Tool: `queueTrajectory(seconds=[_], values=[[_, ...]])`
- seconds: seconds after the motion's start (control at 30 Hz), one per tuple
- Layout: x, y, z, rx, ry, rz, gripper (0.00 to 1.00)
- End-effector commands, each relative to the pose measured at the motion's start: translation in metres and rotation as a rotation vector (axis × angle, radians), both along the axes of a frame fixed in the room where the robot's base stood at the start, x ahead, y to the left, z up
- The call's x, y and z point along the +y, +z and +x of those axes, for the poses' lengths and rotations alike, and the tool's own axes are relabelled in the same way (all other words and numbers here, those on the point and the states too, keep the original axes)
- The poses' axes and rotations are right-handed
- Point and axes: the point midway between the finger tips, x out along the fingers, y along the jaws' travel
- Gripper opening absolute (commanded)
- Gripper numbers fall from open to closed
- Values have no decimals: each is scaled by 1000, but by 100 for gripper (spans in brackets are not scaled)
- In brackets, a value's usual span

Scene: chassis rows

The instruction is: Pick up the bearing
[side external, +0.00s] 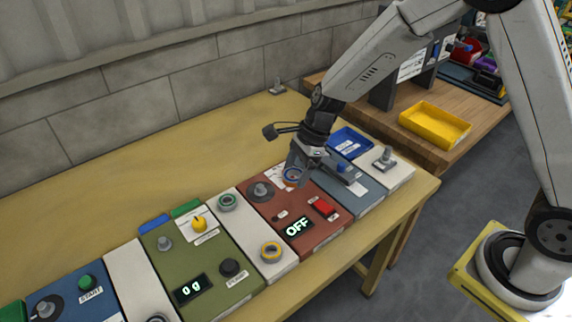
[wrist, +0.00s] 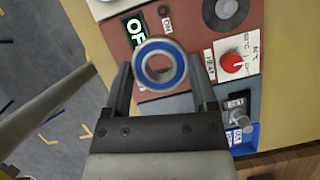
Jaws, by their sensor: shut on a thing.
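The bearing is a steel ring with a blue band. In the wrist view the bearing (wrist: 160,44) is held between the two fingers, its open bore facing the camera. My gripper also shows in the wrist view (wrist: 162,74), one finger on each side of the ring. The exact height above the panel is hard to tell.
A red button (side external: 324,207), a grey-blue panel (wrist: 180,103) and a blue tray (side external: 350,142) are close by. The table behind the panels is mostly clear.

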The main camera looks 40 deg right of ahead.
Motion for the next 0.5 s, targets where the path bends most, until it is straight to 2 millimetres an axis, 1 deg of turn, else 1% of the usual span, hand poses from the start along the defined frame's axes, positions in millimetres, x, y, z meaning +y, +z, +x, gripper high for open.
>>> queueTrajectory(seconds=[0.03,0.2,0.5], values=[[-1,3,-5,-1,-2,0,0],[-3,9,-17,-2,-1,0,0],[-5,11,-24,-1,0,0,0]])
